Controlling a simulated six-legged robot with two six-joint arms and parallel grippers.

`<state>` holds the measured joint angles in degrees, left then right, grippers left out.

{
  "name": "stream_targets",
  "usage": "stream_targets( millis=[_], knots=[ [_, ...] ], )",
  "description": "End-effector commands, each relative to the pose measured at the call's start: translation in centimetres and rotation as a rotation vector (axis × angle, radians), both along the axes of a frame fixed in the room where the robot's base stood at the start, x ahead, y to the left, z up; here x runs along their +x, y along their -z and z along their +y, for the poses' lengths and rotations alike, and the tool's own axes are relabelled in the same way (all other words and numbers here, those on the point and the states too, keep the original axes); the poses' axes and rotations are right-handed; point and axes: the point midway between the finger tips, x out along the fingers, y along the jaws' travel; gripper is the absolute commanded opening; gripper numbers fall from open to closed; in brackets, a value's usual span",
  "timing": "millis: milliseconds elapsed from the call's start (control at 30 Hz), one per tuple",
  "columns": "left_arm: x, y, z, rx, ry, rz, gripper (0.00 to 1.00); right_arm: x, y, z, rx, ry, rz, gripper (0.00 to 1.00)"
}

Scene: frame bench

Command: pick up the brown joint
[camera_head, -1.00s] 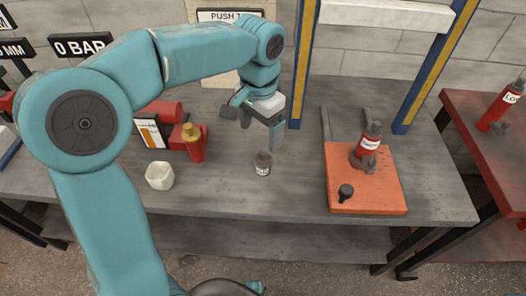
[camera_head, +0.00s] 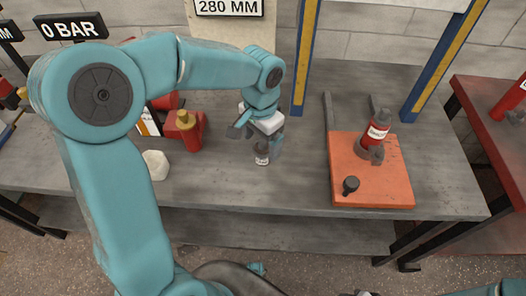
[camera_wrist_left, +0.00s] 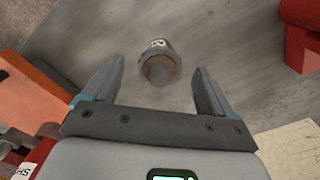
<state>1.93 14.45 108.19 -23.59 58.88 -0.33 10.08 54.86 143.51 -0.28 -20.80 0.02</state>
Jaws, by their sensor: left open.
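The brown joint (camera_head: 262,157) is a small upright cylinder with a brownish top and a pale label, standing on the grey bench. My left gripper (camera_head: 257,143) is right above it, pointing down, and hides part of its top. In the left wrist view the joint (camera_wrist_left: 158,66) shows between the two spread fingers, with a gap on each side. The left gripper (camera_wrist_left: 158,75) is open and empty. Whether the fingertips reach down beside the joint is hard to tell.
An orange plate (camera_head: 388,185) with a red-and-grey bottle-like part (camera_head: 376,133) and a small black knob (camera_head: 350,184) lies to the right. A white cup (camera_head: 156,165) and a red part with a brass top (camera_head: 187,130) stand to the left. The bench front is clear.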

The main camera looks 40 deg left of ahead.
Motion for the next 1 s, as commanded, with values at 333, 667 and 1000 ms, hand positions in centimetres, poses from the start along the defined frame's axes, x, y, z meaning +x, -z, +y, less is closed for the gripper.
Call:
stream_targets(
  millis=[333, 667, 1000],
  knots=[
    [0.6, 4.9, 0.0, 0.000, -0.001, 0.003, 0.86, 0.0, 1.2, 0.0, 0.000, 0.000, 0.000, 0.43],
    [0.7, 5.2, 0.1, -0.001, -0.001, 0.000, 0.73, 0.0, 1.2, 0.0, 0.000, 0.000, 0.000, 0.43],
    [0.8, 5.1, 0.1, 0.000, -0.001, -0.001, 0.12, 0.0, 1.2, 0.0, 0.000, 0.000, 0.000, 0.43]
  ],
)
